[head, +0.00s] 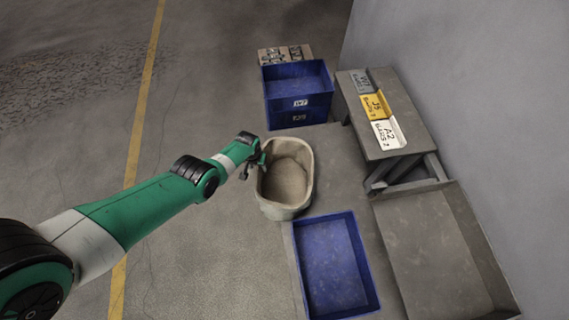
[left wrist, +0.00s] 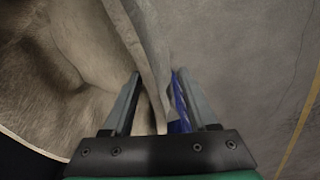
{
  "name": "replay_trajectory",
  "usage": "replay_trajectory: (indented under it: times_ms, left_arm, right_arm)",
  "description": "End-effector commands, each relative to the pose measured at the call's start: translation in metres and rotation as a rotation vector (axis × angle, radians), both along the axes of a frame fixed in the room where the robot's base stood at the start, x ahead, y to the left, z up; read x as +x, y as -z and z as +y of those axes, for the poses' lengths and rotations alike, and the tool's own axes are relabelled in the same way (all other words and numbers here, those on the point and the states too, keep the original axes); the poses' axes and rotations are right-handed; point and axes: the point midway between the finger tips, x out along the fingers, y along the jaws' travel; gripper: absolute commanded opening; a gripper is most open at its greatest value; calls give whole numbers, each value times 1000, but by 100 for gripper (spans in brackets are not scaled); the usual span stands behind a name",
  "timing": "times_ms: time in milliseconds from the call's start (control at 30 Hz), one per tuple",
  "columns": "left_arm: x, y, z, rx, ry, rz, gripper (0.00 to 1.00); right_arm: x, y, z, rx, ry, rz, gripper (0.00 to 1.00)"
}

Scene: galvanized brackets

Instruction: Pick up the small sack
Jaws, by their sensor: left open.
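The small sack (head: 286,176) is a beige, open-topped fabric bag standing upright on the floor in the middle of the head view. My left gripper (head: 256,167) is at the sack's left rim. In the left wrist view the sack's inside (left wrist: 70,60) fills the left part, and its rim wall runs down between the two fingers of my left gripper (left wrist: 160,98). The fingers are apart, one on each side of the wall. I cannot tell whether either finger touches it. My right gripper is not in view.
A grey bench (head: 392,147) with labelled plates and a grey tray (head: 480,235) are on the right. Open floor with a yellow line (head: 141,110) lies left.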

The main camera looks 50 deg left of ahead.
Motion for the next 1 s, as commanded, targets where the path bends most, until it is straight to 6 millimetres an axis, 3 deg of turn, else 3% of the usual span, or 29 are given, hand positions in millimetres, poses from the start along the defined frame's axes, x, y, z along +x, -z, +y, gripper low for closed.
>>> replay_trajectory:
  times_ms: [100, 433, 1000]
  left_arm:
    - [0, -2, 0, 1, 0, -1, 59]
    - [0, -2, 0, 0, 0, 0, 0]
    - [0, -2, 0, 0, 0, 0, 0]
  right_arm:
    - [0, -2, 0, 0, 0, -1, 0]
    - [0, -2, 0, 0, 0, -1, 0]
    - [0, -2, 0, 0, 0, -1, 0]
